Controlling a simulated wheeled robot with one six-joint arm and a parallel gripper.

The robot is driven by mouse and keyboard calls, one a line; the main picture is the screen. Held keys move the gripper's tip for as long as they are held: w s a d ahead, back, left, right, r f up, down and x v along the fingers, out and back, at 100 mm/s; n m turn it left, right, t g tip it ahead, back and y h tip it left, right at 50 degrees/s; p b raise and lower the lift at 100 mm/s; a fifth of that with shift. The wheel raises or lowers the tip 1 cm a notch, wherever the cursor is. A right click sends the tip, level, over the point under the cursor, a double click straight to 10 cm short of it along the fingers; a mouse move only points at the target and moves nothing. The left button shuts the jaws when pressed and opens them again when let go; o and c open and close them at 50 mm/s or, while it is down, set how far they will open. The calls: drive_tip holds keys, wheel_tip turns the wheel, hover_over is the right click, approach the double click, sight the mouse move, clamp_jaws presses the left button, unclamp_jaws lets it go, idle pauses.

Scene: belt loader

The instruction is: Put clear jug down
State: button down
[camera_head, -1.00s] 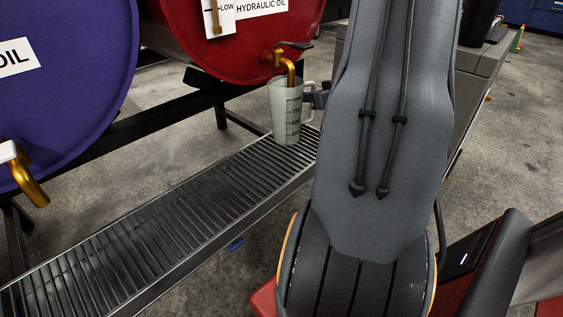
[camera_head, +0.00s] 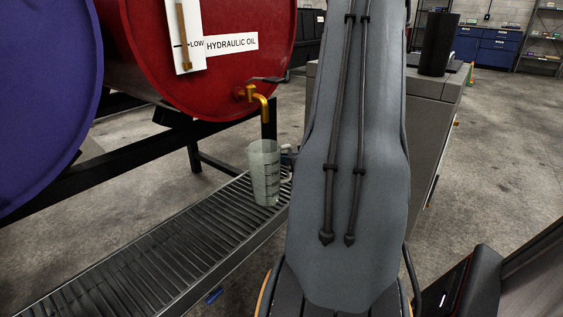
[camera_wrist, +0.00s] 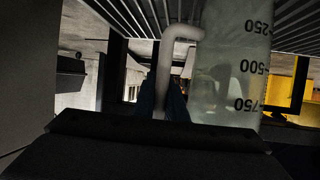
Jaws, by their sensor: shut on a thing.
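The clear jug (camera_head: 264,174) with dark measuring marks stands upright at the grated drip tray (camera_head: 160,248), below the brass tap (camera_head: 258,97) of the red drum. Whether its base rests on the grate I cannot tell for certain. My gripper (camera_head: 287,158) is mostly hidden behind my arm in the head view. In the wrist view the jug (camera_wrist: 232,70) fills the upper right, and its handle (camera_wrist: 165,72) runs down to my gripper (camera_wrist: 165,105), which is shut on the handle.
The red drum (camera_head: 215,75) labelled hydraulic oil stands behind the jug, with a blue drum (camera_head: 45,90) to its left. A grey cabinet (camera_head: 432,110) with a black cylinder (camera_head: 438,45) stands to the right. The tray's left part is clear.

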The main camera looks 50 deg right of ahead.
drive_tip(key=shift+f, duration=0.1)
drive_tip(key=c, duration=1.8)
unclamp_jaws()
drive_tip(key=p+v, duration=0.4)
drive_tip(key=v, duration=0.8)
drive_tip(key=shift+r+p, duration=0.25)
drive_tip(key=shift+p, duration=0.1)
drive_tip(key=shift+a, duration=0.1)
